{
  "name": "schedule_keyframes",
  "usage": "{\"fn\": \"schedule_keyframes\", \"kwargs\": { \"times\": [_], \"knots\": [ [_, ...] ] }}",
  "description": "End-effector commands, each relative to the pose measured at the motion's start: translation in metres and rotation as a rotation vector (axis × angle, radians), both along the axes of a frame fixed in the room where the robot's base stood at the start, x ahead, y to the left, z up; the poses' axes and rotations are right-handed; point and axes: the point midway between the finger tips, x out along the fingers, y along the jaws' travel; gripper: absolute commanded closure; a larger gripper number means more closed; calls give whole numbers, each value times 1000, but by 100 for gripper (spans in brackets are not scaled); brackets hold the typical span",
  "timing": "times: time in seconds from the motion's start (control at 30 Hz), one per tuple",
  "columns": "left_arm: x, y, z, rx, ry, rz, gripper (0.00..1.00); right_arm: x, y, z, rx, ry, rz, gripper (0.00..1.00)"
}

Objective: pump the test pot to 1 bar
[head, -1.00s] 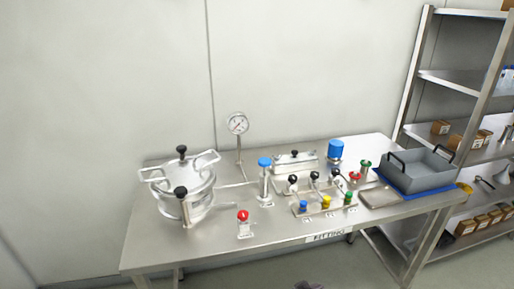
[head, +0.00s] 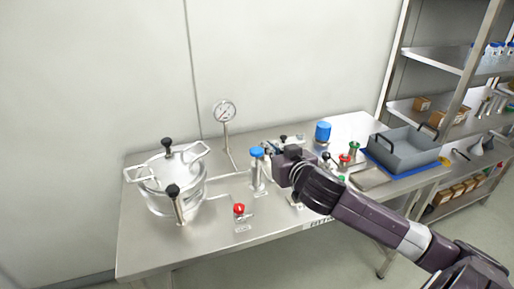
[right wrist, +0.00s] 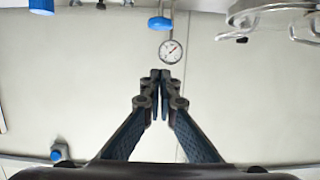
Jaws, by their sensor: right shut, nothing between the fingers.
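The steel test pot (head: 190,205), with black knobs on its lid clamps, stands at the left of the steel table. Its edge shows at the top right of the right wrist view (right wrist: 272,14). A dial gauge (head: 225,111) stands on a post behind; it also shows in the right wrist view (right wrist: 170,51), its reading too small to tell. The hand pump with a blue handle (head: 257,152) stands right of the pot; the handle also shows in the wrist view (right wrist: 160,23). My right gripper (head: 270,147) is shut and empty, just right of the pump handle, with no visible hold on it. My left gripper is out of view.
A red-knobbed valve (head: 239,209) stands in front of the pump. My right arm hides much of the valve row. A blue-capped container (head: 323,131) and a grey tray (head: 405,150) stand to the right, with shelves (head: 440,110) beyond.

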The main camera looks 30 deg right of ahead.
Motion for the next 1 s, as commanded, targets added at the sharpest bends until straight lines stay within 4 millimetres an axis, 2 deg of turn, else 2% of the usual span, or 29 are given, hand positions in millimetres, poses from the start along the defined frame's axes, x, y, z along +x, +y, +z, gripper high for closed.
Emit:
{"fn": "schedule_keyframes", "kwargs": {
  "times": [0.23,0.37,0.97,1.0],
  "knots": [
    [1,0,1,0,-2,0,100,1,0,-1,-1,1,-1,100],
    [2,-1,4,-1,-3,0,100,8,-2,-2,0,2,0,100],
    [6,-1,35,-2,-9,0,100,95,-23,-23,0,2,-2,100],
    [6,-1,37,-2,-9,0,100,95,-23,-32,-1,7,-1,100]
  ]
}}
